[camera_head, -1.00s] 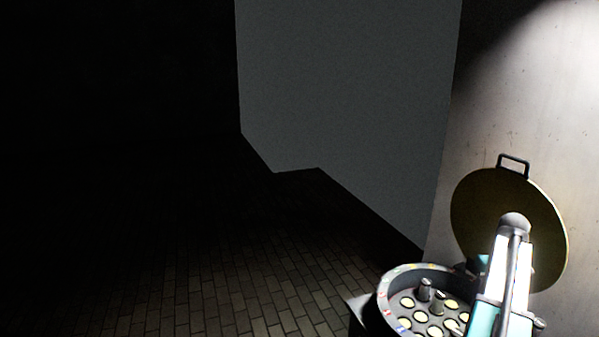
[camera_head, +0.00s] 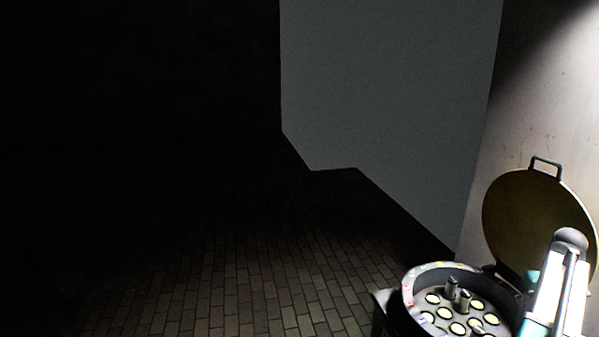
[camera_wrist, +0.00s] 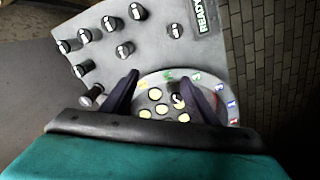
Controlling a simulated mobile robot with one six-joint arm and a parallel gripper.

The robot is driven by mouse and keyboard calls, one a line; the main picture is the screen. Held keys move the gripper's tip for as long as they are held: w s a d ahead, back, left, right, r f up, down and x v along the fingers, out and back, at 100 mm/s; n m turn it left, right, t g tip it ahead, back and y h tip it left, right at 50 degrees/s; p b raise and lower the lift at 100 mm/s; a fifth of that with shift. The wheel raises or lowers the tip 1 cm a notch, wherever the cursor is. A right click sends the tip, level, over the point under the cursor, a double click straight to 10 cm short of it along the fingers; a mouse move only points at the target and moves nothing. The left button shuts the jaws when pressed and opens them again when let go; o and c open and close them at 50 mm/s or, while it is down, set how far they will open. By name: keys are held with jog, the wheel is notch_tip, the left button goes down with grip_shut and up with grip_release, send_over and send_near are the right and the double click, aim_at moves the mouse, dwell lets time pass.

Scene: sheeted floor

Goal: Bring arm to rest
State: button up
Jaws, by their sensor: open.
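My gripper shows in the wrist view as two dark fingers (camera_wrist: 162,84) set wide apart, open with nothing held between them. Beyond them is a round holder (camera_wrist: 150,82) with several pale yellow spots and a dark cylinder. In the head view my white and teal arm (camera_head: 568,280) is at the lower right, in front of the raised lid; the fingers cannot be made out there. The round holder (camera_head: 412,290) sits lower left of the arm, with two small grey cylinders (camera_head: 458,294) standing in it.
A round brown lid (camera_head: 525,215) with a handle stands open behind the holder, near a pale wall (camera_head: 540,110). In the wrist view, a grey panel (camera_wrist: 150,52) carries several dark knobs and a READY label. The brick floor (camera_head: 250,285) at left looks clear; beyond is dark.

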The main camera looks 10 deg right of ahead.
jog(key=w+a+f+n, duration=0.1)
jog(key=w+a+f, duration=0.45)
jog(key=a, duration=0.45)
jog(key=w+a+f+n, duration=0.1)
jog(key=w+a+f, duration=0.45)
jog(key=a, duration=0.35)
jog(key=w+a+f+n, duration=0.1)
jog(key=w+a+f, duration=0.45)
jog(key=a, duration=0.45)
jog(key=s+a+f+n, duration=0.1)
jog(key=a+f, duration=0.3)
jog(key=a, duration=0.6)
jog(key=a+f+n, duration=0.1)
jog(key=a+f, duration=0.3)
jog(key=a, duration=0.6)
jog(key=s+a+f+n, duration=0.1)
jog(key=a+f, duration=0.3)
jog(key=a, duration=0.6)
jog(key=s+f+g+b, duration=0.5)
jog(key=s+f+b, duration=0.5)
jog(key=s+f, duration=1.6)
jog(key=shift+d+f+g, duration=0.2)
jog(key=shift+f+g, duration=0.2)
jog(key=shift+f, duration=0.4)
